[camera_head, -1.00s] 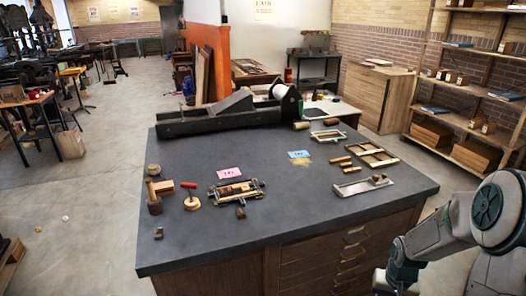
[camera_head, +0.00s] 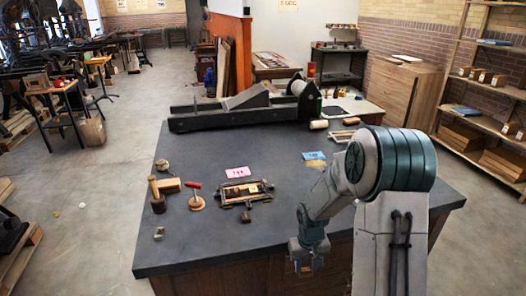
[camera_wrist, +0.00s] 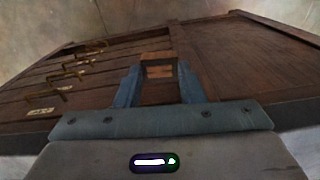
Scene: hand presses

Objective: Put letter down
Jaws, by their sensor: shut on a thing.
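My gripper (camera_head: 302,266) hangs at the front edge of the workbench, low against its drawer side. In the wrist view my gripper's blue fingers (camera_wrist: 159,78) are shut on a small wooden letter block (camera_wrist: 159,58). The letter's face is too small to read. A small frame with wooden type (camera_head: 246,191) lies on the dark benchtop (camera_head: 285,225), left of and beyond my gripper. A small dark block (camera_head: 246,216) sits just in front of that frame. Another small block (camera_head: 159,233) lies near the bench's left front.
A pink card (camera_head: 236,173) and a blue card (camera_head: 314,155) lie on the bench. The long press (camera_head: 230,112) fills the back. The front middle is bare.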

